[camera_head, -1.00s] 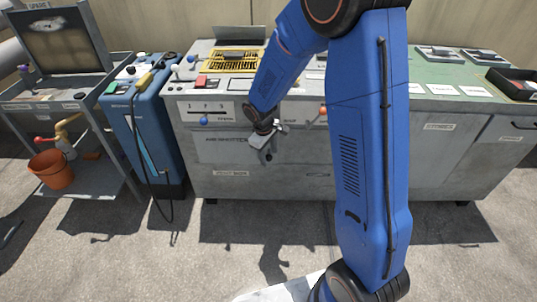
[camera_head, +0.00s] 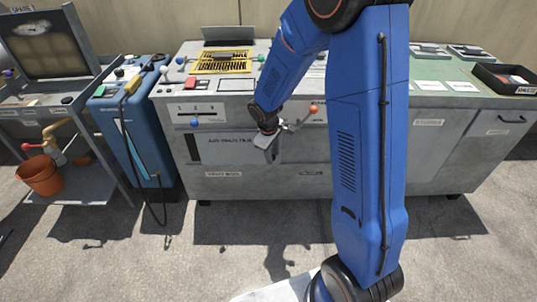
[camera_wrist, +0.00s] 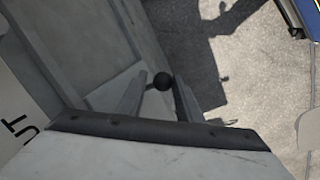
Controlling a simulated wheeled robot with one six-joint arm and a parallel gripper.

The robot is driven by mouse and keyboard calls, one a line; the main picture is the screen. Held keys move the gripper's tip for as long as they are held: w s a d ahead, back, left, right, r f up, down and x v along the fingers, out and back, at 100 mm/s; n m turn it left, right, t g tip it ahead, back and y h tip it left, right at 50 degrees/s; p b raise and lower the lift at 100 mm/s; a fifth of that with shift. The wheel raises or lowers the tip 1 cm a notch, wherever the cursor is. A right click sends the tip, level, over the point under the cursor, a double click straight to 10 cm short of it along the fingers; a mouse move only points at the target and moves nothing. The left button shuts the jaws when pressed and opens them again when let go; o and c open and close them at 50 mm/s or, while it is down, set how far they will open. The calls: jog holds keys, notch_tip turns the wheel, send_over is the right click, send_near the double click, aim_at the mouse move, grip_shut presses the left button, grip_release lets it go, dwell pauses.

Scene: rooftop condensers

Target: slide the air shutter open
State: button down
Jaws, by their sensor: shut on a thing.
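The air shutter (camera_head: 225,152) is a grey panel on the front of the grey cabinet, under a row of numbered controls. A dark upright gap (camera_head: 193,148) shows at its left edge, so the opening behind it is partly uncovered. My gripper (camera_head: 269,144) is at the right part of the panel. The shutter's right edge is hidden behind my gripper and arm.
A blue cart (camera_head: 140,130) stands left of the cabinet, and an orange bucket (camera_head: 40,175) sits farther left. The floor in front is clear.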

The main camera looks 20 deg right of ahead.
jog(key=shift+w, duration=0.1)
jog(key=c, duration=1.3)
grip_release()
jog(key=a+r, duration=0.1)
jog(key=r, duration=0.4)
jog(key=s+r, duration=0.1)
jog(key=r, duration=0.5)
jog(key=s+a+r, duration=0.1)
jog(key=r, duration=0.5)
jog(key=shift+a, duration=0.3)
jog(key=shift+c, duration=0.5)
